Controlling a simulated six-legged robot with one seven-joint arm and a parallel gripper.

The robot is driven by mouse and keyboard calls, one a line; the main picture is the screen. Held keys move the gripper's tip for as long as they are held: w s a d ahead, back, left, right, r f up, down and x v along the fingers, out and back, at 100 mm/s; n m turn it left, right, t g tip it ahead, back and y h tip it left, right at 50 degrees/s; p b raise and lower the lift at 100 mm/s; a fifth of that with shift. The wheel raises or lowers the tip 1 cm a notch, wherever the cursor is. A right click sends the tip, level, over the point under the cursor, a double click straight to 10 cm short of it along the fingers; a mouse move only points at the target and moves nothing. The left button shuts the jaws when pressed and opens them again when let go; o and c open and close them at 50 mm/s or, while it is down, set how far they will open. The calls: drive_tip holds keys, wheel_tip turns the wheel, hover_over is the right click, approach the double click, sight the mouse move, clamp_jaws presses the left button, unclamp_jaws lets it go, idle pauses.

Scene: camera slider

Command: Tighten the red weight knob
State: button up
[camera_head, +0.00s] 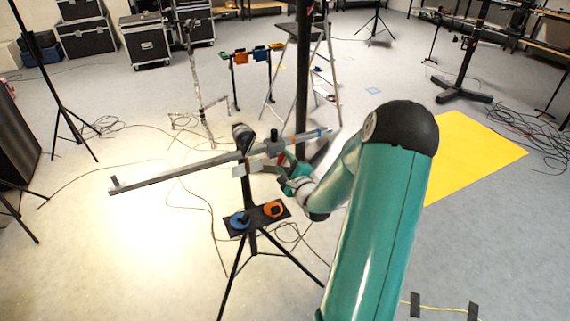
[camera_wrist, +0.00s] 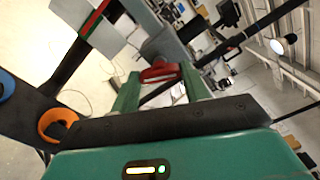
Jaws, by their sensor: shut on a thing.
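The red weight knob (camera_wrist: 158,72) shows in the wrist view between the two green fingers of my gripper (camera_wrist: 161,82). The fingers are shut on it, one on each side. It sits at the end of a grey cylindrical part (camera_wrist: 166,44). In the head view my gripper (camera_head: 284,167) is at the camera slider, just below the right part of its long grey rail (camera_head: 190,170). The rail is tilted, with its right end higher. My gripper and arm largely hide the knob there.
A black tripod (camera_head: 252,240) stands under the slider. Its dark plate (camera_head: 231,233) carries a blue ring-shaped piece (camera_head: 240,220) and an orange one (camera_head: 273,209). A dark vertical pole (camera_head: 303,80) and a stepladder (camera_head: 325,60) stand behind. Cables lie on the floor. A yellow mat (camera_head: 465,155) is at right.

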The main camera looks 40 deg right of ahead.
drive_tip(key=shift+m, duration=0.4)
drive_tip(key=o, duration=1)
drive_tip(key=shift+s, duration=0.1)
drive_tip(key=v, duration=1.3)
drive_tip(key=shift+s+a, duration=0.15)
drive_tip(key=shift+s, duration=0.15)
